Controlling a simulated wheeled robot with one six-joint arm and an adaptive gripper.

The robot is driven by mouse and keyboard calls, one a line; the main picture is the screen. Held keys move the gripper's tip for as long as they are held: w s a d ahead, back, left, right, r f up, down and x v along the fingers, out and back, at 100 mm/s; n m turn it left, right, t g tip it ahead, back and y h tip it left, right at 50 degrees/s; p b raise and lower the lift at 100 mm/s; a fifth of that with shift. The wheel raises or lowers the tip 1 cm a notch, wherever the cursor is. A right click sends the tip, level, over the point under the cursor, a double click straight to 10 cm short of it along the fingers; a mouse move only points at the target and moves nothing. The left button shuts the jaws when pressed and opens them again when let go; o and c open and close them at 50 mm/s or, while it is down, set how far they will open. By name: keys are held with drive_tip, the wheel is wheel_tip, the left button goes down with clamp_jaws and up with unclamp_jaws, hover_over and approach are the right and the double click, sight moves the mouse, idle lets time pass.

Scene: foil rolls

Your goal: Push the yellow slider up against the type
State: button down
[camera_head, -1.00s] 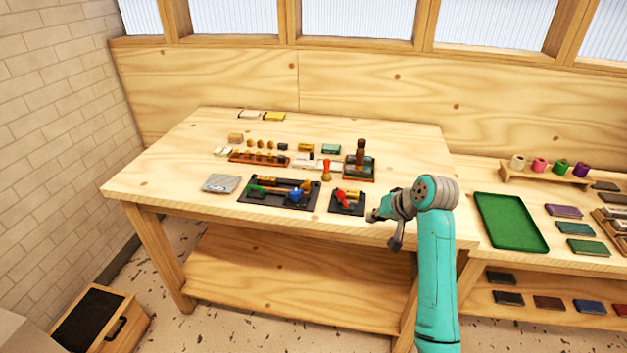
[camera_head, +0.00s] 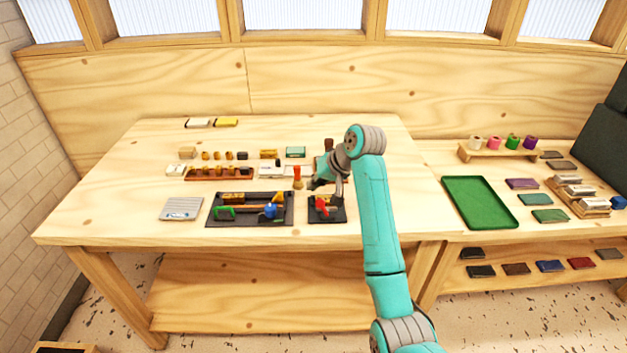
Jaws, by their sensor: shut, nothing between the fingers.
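A long black tray (camera_head: 241,223) lies near the table's front, with a green part (camera_head: 225,212) and a blue knob (camera_head: 270,211). A yellow piece (camera_head: 278,198) shows at its right end. A smaller black tray (camera_head: 328,219) to its right holds a red part (camera_head: 322,206) and some yellow. I cannot tell which yellow piece is the slider, and the type is too small to make out. My gripper (camera_head: 314,187) is shut and empty, above or just behind the small tray. My arm hides part of the area there.
A red-topped stamp (camera_head: 297,176) stands left of my gripper. Behind the trays are a wooden rack (camera_head: 218,174) and several small blocks. A grey plate (camera_head: 181,208) lies at the left. A green tray (camera_head: 480,202) is on the right-hand table. The table's front strip is clear.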

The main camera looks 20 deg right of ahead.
sight(278, 197)
drive_tip(key=x, duration=0.6)
drive_tip(key=shift+a+f, duration=0.1)
drive_tip(key=shift+f, duration=0.05)
drive_tip(key=shift+w+a, duration=0.2)
drive_tip(key=shift+a, duration=0.4)
drive_tip(key=shift+w+a, duration=0.2)
drive_tip(key=shift+a, duration=0.35)
drive_tip(key=shift+w+a, duration=0.2)
drive_tip(key=shift+a, duration=0.4)
drive_tip(key=shift+a, duration=0.1)
drive_tip(key=w+a, duration=0.1)
drive_tip(key=a, duration=0.4)
drive_tip(key=w+a, duration=0.1)
drive_tip(key=a, duration=0.2)
drive_tip(key=shift+w, duration=0.4)
drive_tip(key=shift+a, duration=0.1)
